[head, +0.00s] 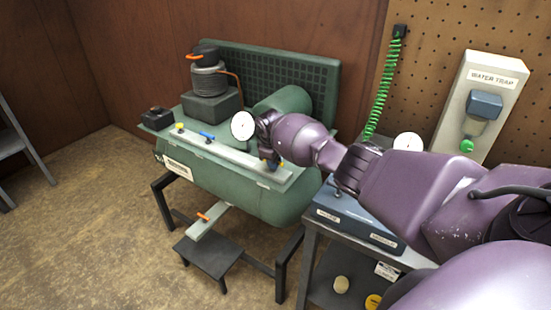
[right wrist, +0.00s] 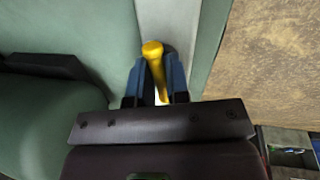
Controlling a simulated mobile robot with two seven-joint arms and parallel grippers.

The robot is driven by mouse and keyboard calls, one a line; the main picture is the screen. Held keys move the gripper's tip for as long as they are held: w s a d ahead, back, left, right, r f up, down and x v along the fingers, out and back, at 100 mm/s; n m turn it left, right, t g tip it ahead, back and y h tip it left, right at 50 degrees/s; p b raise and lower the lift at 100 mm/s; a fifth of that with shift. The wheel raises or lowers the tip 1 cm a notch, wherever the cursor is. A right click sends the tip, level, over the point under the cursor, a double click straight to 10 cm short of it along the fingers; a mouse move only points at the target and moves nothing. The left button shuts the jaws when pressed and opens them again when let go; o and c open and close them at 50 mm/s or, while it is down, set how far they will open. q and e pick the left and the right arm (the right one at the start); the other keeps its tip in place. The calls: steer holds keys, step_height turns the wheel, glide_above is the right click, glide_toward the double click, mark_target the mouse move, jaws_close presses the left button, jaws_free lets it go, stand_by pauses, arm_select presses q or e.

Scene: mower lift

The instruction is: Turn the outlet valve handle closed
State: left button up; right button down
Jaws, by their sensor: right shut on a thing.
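The yellow valve handle (right wrist: 152,50) lies between the two blue fingers of my right gripper (right wrist: 157,82) in the right wrist view. The gripper is shut on it. In the head view my right gripper (head: 269,161) points down at the right end of the pale rail on the green compressor (head: 228,188), and the arm and fingers cover most of this handle. I cannot read a label that names it as the outlet valve. My left gripper is not in view.
On the same rail are a blue handle (head: 207,136), a yellow knob (head: 180,126) and a round white gauge (head: 243,125) close to my wrist. An orange handle (head: 203,217) sits lower at the front. A cart with a blue box (head: 350,222) stands right.

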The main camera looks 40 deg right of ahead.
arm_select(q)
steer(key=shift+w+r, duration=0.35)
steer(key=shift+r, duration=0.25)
arm_select(e)
steer(key=shift+r+m, duration=0.1)
steer(key=shift+m, duration=0.6)
steer(key=c, duration=1.1)
jaws_free()
steer(key=shift+c, duration=0.2)
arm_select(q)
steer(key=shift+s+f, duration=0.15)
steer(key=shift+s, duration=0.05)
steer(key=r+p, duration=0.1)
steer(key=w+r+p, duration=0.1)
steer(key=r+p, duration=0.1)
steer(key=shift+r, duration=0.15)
arm_select(e)
step_height(320, 180, up, 10)
steer(key=a, duration=0.2)
steer(key=shift+s+r, duration=0.25)
steer(key=shift+s, duration=0.1)
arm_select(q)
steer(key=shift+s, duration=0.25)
arm_select(e)
steer(key=shift+w, duration=0.1)
